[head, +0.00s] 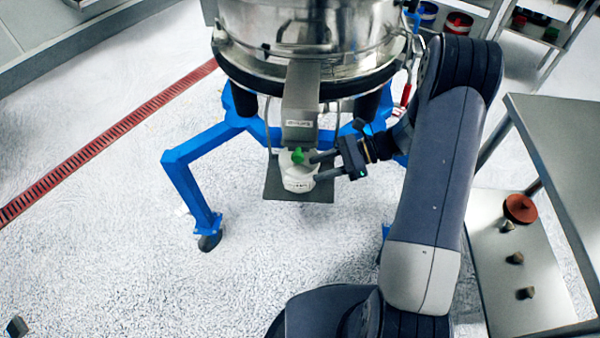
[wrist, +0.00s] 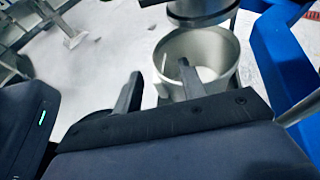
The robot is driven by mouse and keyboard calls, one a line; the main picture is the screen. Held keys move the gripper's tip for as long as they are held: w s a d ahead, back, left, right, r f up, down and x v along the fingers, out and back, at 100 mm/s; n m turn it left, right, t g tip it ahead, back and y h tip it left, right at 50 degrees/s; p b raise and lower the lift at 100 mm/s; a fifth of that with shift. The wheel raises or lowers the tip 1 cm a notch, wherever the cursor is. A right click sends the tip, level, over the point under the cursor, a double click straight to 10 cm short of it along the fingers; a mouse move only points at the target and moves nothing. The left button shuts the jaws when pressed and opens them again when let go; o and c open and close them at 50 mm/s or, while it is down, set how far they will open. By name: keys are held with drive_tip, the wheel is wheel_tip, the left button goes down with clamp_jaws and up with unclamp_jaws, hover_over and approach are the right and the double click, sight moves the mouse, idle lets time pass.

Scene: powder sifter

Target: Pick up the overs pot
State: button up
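The overs pot (head: 298,182) is a small white pot with a label on its front. It stands upright on a dark plate (head: 272,190) under the metal chute (head: 300,105). In the wrist view the pot (wrist: 229,80) shows as a pale open cylinder. My gripper (head: 317,167) is open at the pot's right side in the head view. In the wrist view one finger of my gripper (wrist: 158,80) is outside the pot, and the other overlaps its opening. I cannot tell whether that finger is inside the rim or whether either finger touches the pot.
The steel sifter (head: 305,35) stands on a blue frame (head: 187,152) around the pot's place. A steel table (head: 562,140) is at right, with small objects on its lower shelf.

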sight(296, 176)
drive_tip(key=x, duration=0.5)
drive_tip(key=shift+s+a, duration=0.1)
drive_tip(key=shift+a, duration=0.15)
clamp_jaws()
